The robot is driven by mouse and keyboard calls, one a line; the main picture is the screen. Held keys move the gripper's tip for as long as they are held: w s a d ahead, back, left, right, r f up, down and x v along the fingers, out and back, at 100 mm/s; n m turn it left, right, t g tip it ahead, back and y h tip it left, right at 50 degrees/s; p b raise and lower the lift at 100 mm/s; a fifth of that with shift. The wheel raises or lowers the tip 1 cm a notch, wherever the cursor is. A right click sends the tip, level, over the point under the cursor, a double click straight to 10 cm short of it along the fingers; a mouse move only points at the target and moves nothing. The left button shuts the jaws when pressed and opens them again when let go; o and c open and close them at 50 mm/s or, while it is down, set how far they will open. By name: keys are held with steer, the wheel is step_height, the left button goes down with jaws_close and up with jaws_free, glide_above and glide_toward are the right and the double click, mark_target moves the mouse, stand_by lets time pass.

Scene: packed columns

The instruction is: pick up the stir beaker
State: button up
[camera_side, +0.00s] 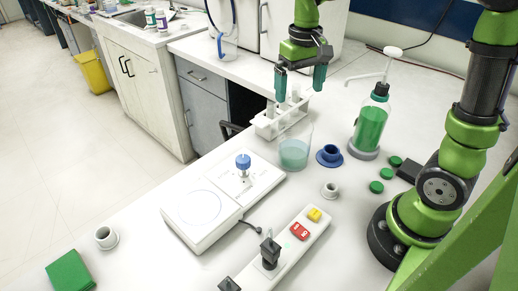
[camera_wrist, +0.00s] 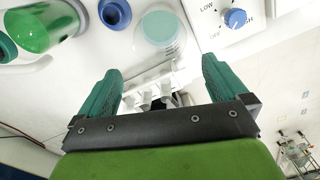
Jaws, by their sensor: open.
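The stir beaker (camera_side: 294,155) is a clear beaker with pale teal liquid. It stands upright on the white bench, in front of the white tube rack (camera_side: 264,126). In the wrist view the beaker (camera_wrist: 161,29) is seen from above, at top centre, beyond the fingertips. My gripper (camera_side: 300,80) is open and empty, with its green fingers pointing down above the rack and beaker. In the wrist view my gripper (camera_wrist: 162,70) has the rack (camera_wrist: 150,88) between its fingers. No contact with the beaker shows.
A green-filled pump bottle (camera_side: 369,128) and a blue cup (camera_side: 329,155) stand right of the beaker. A white stirrer plate (camera_side: 195,218) with a blue knob (camera_side: 243,162) lies to its left. A small white cup (camera_side: 330,189) and green caps (camera_side: 377,187) are nearby.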

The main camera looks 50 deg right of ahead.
mark_target(294, 140)
step_height(294, 140, down, 17)
steer(key=shift+r, duration=0.25)
steer(key=c, duration=0.9)
